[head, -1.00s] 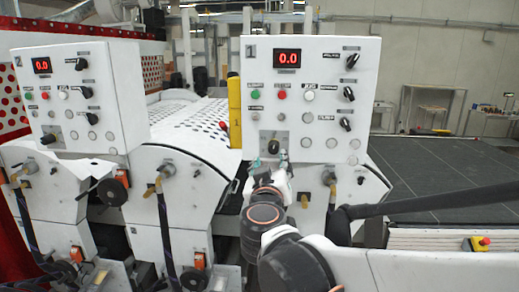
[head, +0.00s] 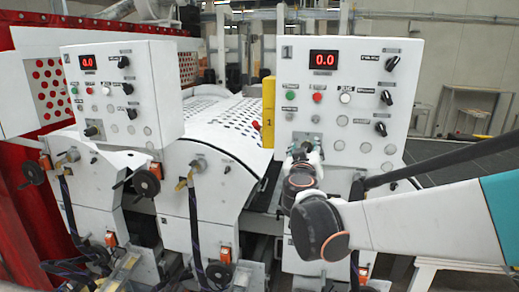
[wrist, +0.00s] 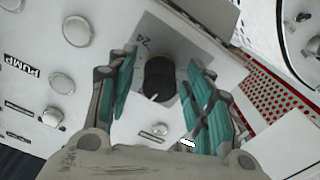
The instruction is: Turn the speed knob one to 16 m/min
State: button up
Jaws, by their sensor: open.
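The white control panel numbered 1 (head: 396,70) stands right of centre in the head view. Its red display (head: 324,59) reads 0.0. In the wrist view, a black knob (wrist: 159,82) with a white pointer mark sits on a grey scale plate (wrist: 172,48); a "24" shows beside it. My gripper (wrist: 161,65) is open, with one teal finger on each side of the knob. I cannot tell whether the fingers touch it. In the head view, my gripper (head: 304,150) is at the panel's lower left and hides most of this knob.
Several black selector knobs (head: 386,97) line the panel's right side. Lamps and buttons (head: 345,99) surround the work spot. Panel 2 (head: 148,60), also showing 0.0, stands left, beyond the perforated roller cover (head: 222,118). A yellow post (head: 268,105) is just left of panel 1.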

jog(key=c, duration=1)
jog(key=shift+s+n+b, duration=0.15)
jog(key=shift+n+b, duration=0.2)
jog(key=shift+n, duration=0.35)
jog(key=shift+c, duration=0.2)
jog(key=shift+a, duration=0.1)
jog(key=o, duration=1)
jog(key=shift+o, duration=0.2)
